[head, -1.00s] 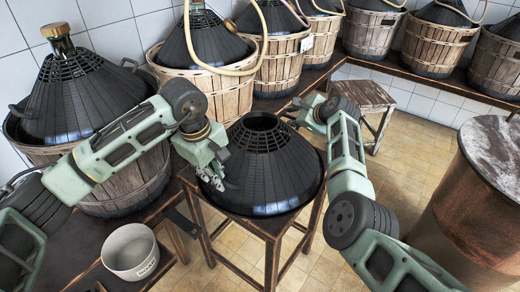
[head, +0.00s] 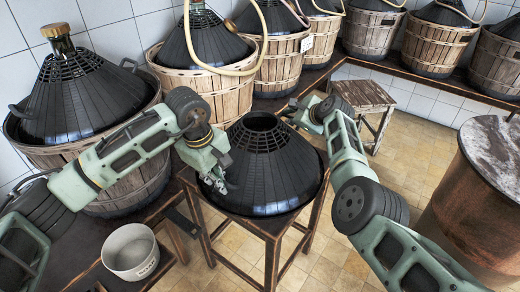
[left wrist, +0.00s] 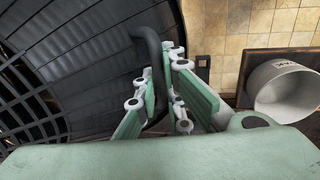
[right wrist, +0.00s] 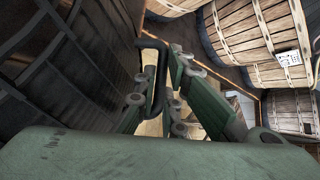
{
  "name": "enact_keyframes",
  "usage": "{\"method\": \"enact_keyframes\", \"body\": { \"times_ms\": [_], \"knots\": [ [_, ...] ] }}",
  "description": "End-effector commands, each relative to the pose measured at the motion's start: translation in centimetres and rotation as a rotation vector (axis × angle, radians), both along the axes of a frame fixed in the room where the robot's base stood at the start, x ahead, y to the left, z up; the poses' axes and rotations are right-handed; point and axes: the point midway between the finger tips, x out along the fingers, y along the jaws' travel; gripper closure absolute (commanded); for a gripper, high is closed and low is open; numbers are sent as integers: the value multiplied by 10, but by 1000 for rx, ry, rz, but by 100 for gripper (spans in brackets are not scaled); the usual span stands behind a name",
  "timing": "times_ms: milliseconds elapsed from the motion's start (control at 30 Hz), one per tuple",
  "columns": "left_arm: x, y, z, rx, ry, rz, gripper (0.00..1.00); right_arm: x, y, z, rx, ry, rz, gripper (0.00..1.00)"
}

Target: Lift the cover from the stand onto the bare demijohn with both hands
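The black cone-shaped cover (head: 285,180), with a slatted side and open ring top, rests on the wooden stand (head: 272,229). My left gripper (head: 217,182) is at the cover's left side. In the left wrist view its fingers (left wrist: 161,92) look open, with the black handle (left wrist: 148,42) between them. My right gripper (head: 297,114) is at the far right side of the cover, partly hidden by its arm. In the right wrist view its fingers (right wrist: 158,92) look open around the other handle (right wrist: 154,46). I cannot make out a bare demijohn.
A basketed demijohn with a black cover (head: 80,95) stands at the left. More covered demijohns in wooden baskets (head: 275,65) line the wall bench. A grey pot (head: 130,252) is at the front left, a stool (head: 360,97) behind, and a large barrel (head: 465,215) at the right.

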Motion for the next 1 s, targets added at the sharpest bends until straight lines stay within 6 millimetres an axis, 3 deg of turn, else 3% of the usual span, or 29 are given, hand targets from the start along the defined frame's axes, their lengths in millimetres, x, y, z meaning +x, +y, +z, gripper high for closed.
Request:
{"method": "enact_keyframes", "body": {
  "times_ms": [633,1000],
  "knots": [
    [1,0,4,0,-2,0,100,0,0,3,-2,1,3,100],
    [1,0,36,0,-4,0,100,0,1,35,-2,1,3,100]
  ]
}}
